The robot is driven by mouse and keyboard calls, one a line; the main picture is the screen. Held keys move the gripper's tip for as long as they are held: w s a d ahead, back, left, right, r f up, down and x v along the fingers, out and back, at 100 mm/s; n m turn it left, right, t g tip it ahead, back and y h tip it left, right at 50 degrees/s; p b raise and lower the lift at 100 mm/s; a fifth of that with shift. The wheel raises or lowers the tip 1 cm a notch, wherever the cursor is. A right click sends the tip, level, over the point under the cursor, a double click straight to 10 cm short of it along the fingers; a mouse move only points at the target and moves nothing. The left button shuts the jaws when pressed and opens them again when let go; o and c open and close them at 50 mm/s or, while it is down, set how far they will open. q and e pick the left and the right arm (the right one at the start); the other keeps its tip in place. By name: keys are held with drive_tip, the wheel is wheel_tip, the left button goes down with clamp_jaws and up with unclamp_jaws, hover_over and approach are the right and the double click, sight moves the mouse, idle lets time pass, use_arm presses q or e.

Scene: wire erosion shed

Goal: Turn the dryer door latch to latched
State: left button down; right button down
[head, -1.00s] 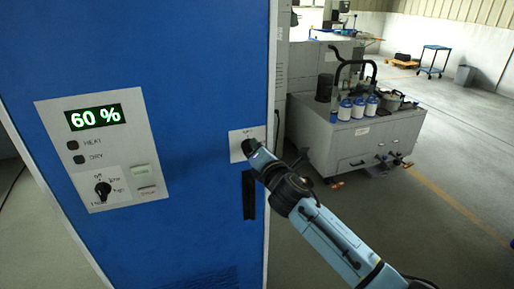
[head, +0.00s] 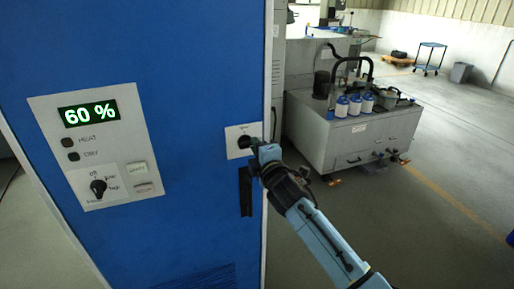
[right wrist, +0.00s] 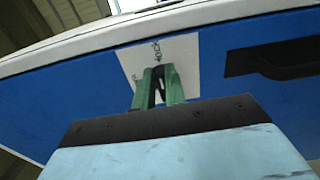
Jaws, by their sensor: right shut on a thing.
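The dryer door latch (head: 243,142) is a small black knob on a white plate (head: 233,133) near the right edge of the blue dryer door (head: 190,60). My right gripper (head: 251,145) reaches it from the lower right and is shut on it. In the right wrist view, the green fingers of my right gripper (right wrist: 159,76) close around the dark knob in front of the white plate (right wrist: 182,50). My left gripper is not in view.
A black door handle (head: 245,192) is just below the latch, close to my right gripper. A control panel (head: 130,140) reading 60 % is on the door's left. A grey machine (head: 335,145) with bottles stands behind, right of the dryer. Open floor lies at the right.

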idle(0.3)
drive_tip(key=c, duration=1.5)
unclamp_jaws()
drive_tip(key=shift+o, duration=0.2)
drive_tip(key=shift+s, duration=0.1)
drive_tip(key=v, duration=1.3)
